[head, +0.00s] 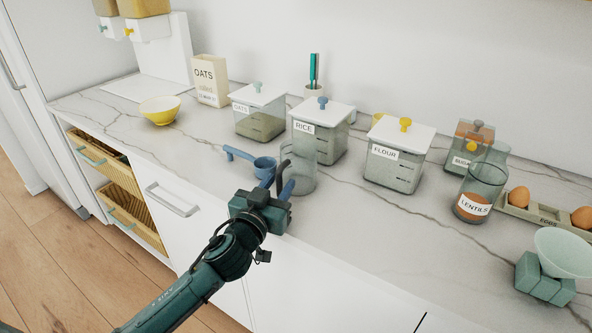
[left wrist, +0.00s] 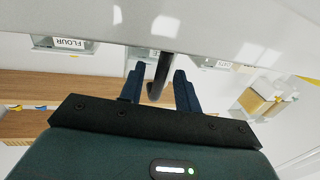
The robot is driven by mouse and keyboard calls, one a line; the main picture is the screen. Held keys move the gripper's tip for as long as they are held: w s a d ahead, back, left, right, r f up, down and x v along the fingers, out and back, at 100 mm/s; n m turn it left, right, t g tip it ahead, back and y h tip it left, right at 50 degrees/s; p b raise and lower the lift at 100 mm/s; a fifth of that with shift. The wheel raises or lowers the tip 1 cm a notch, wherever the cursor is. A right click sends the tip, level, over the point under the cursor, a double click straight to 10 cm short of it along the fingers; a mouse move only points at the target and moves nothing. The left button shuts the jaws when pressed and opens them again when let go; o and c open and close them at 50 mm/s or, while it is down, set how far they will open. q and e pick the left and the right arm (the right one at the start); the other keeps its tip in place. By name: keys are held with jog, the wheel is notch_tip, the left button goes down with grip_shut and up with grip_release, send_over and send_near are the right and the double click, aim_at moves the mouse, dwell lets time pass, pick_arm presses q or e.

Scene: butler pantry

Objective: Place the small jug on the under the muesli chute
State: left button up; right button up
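A clear glass jug (head: 303,178) with a dark curved handle stands near the front edge of the counter in the head view; I take it for the small jug. My left gripper (head: 277,185) is at its near left side with the fingers either side of the handle. In the left wrist view the dark handle (left wrist: 159,76) lies between the two blue fingers of the gripper (left wrist: 160,85), with gaps showing, so it looks open. Two dispensers with a teal tap (head: 104,28) and a yellow tap (head: 129,32) hang at the far left; no muesli label is readable. My right gripper is out of view.
A blue scoop (head: 250,158) lies just left of the jug. RICE (head: 318,140) and FLOUR (head: 395,165) canisters stand behind and right. A yellow bowl (head: 160,110) and an OATS box (head: 210,82) stand toward the dispensers. The white board (head: 145,88) below them is clear.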

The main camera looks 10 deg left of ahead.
pick_arm(q)
jog(key=shift+w+d, duration=0.1)
jog(key=shift+w, duration=0.45)
grip_shut()
